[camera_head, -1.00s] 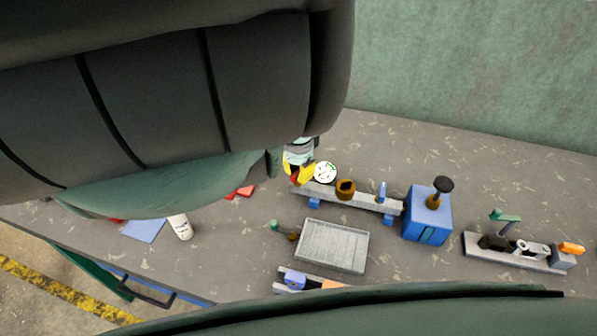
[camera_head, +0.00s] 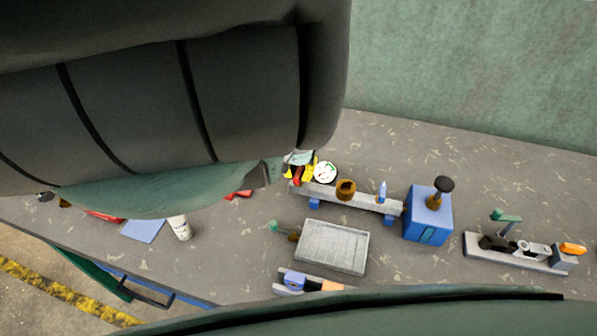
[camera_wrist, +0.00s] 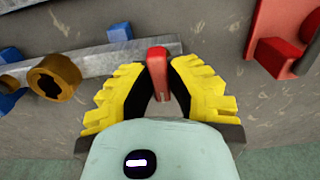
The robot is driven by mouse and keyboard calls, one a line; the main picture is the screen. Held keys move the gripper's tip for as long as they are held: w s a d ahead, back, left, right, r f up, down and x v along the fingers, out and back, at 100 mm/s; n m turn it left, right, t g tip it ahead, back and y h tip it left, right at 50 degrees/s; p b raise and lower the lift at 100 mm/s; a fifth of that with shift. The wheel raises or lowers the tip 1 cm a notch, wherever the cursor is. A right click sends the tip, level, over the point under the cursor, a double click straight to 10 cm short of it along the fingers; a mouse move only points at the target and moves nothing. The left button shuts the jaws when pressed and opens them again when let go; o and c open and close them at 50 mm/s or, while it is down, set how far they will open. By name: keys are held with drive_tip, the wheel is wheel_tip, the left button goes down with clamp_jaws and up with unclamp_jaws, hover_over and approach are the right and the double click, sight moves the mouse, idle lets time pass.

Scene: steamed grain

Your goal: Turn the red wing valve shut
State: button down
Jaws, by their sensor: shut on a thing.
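The red wing valve (camera_wrist: 158,72) shows in the wrist view as a red upright wing at the end of a grey bar. My gripper (camera_wrist: 160,80) has its yellow ribbed fingers on either side of the wing, shut on it. In the head view my gripper (camera_head: 299,172) is at the left end of the grey bar (camera_head: 365,201), mostly covered by my own arm. A bit of red shows between the yellow fingers there.
On the bar are a white round gauge (camera_head: 325,172), a brown ring fitting (camera_head: 345,189) and a blue lever (camera_head: 382,191). A blue box with a black knob (camera_head: 428,218) stands at its right end. A grey tray (camera_head: 333,246) lies in front. A red object (camera_wrist: 284,38) is close by at right.

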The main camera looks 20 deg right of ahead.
sight(299, 171)
idle(0.3)
drive_tip(key=c, duration=0.9)
unclamp_jaws()
drive_tip(key=shift+c, duration=0.2)
drive_tip(key=shift+r, duration=3.75)
